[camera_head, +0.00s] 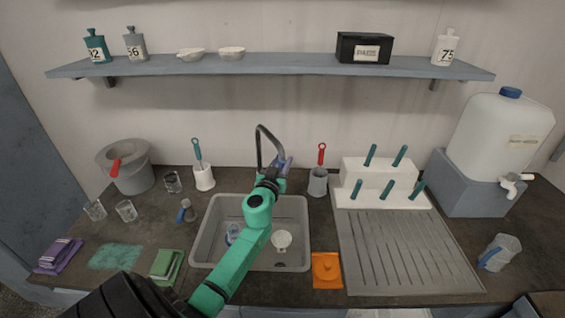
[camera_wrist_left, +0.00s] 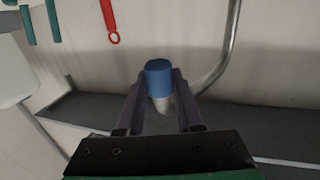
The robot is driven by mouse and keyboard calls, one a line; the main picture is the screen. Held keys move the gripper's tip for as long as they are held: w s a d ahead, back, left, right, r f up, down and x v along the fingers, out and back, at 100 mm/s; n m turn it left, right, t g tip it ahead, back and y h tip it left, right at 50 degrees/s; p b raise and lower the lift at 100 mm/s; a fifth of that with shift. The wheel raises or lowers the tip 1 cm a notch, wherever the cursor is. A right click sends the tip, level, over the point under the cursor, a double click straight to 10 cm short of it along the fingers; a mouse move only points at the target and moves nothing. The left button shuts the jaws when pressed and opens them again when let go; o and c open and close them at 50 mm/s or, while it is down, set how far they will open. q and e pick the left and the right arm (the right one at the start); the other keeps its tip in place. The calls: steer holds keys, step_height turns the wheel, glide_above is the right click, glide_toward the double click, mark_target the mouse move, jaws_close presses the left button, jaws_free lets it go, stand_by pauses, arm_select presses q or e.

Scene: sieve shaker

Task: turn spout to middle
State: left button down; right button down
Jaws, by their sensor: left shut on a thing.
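The spout (camera_head: 260,146) is a thin grey metal gooseneck at the back of the sink (camera_head: 203,235). Its arch leans from the left over to the right. My left gripper (camera_head: 285,165), with lilac fingers, is shut on the spout's outlet end near the sink's back edge. In the left wrist view, the blue tip (camera_wrist_left: 158,74) of the spout sits between the two fingers (camera_wrist_left: 158,102), and the bare curved pipe (camera_wrist_left: 222,55) runs up at the right. My green forearm hides part of the sink and the spout's base. My right gripper is not in view.
A white cup (camera_head: 281,240) lies in the sink. An orange cloth (camera_head: 326,270) and a ribbed drainboard (camera_head: 405,255) are at the right.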

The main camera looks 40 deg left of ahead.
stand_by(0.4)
arm_select(q)
steer(key=s+a+m+t+h+p, duration=0.1)
steer(key=s+a+m+h+p, duration=0.1)
steer(key=s+a+m+h, duration=0.2)
steer(key=shift+s+a+h, duration=1.2)
steer(key=shift+s+h, duration=0.2)
steer(key=shift+s, duration=0.7)
steer(key=c, duration=0.5)
jaws_free()
steer(key=shift+c, duration=0.2)
steer(key=shift+s, duration=0.1)
steer(key=s+b, duration=0.1)
steer(key=s, duration=1.3)
steer(key=shift+s+b, duration=0.2)
steer(key=shift+b, duration=0.2)
